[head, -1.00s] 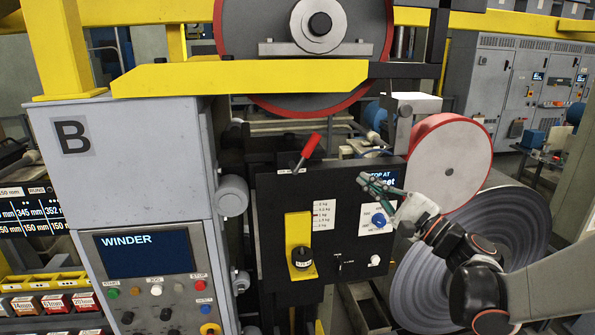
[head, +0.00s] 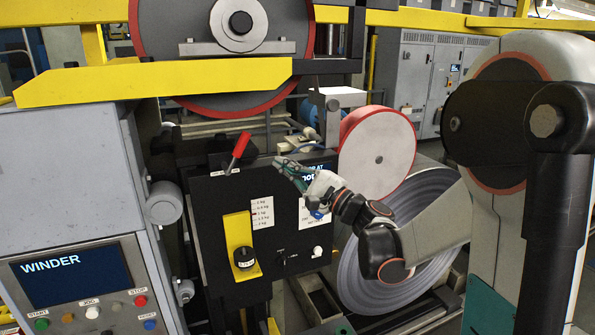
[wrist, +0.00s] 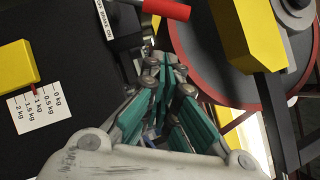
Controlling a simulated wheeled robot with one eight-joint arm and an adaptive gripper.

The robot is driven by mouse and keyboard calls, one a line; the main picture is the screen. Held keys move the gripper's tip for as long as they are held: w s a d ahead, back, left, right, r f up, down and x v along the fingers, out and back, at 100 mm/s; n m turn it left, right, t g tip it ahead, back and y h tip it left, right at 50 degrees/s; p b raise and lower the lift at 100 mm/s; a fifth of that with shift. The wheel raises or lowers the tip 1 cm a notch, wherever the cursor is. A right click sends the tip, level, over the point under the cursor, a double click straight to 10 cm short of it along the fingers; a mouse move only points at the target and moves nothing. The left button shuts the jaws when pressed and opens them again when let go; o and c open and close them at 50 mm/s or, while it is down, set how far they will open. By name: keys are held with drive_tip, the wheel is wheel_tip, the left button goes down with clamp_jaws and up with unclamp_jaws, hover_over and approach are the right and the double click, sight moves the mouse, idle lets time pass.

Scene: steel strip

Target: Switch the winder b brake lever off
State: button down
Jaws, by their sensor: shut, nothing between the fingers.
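The brake lever has a red handle (head: 238,148) and stands at the top edge of the black panel (head: 215,215) in the head view. It leans up and to the right, with a small white label at its foot. My gripper (head: 278,163) is to the right of the lever and slightly lower, in front of the panel's top. Its teal fingers (wrist: 163,65) are shut and empty, pointing towards the lever, apparently just short of it.
A yellow beam (head: 150,82) and a red-rimmed disc (head: 160,40) are above the lever. A yellow bracket with a black weight (head: 244,258) is on the panel. The WINDER console (head: 70,280) stands left. A red-edged roll (head: 378,160) and grey coil (head: 400,240) are behind my arm.

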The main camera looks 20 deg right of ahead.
drive_tip(key=w+a+r+p, duration=0.1)
drive_tip(key=w+a+r, duration=0.2)
drive_tip(key=a, duration=0.2)
drive_tip(key=shift+w, duration=0.4)
drive_tip(key=shift+a+r, duration=0.1)
drive_tip(key=shift+s+a+r+n+g+p, duration=0.1)
drive_tip(key=shift+a+r+n+g+p, duration=0.15)
drive_tip(key=shift+n+p, duration=0.2)
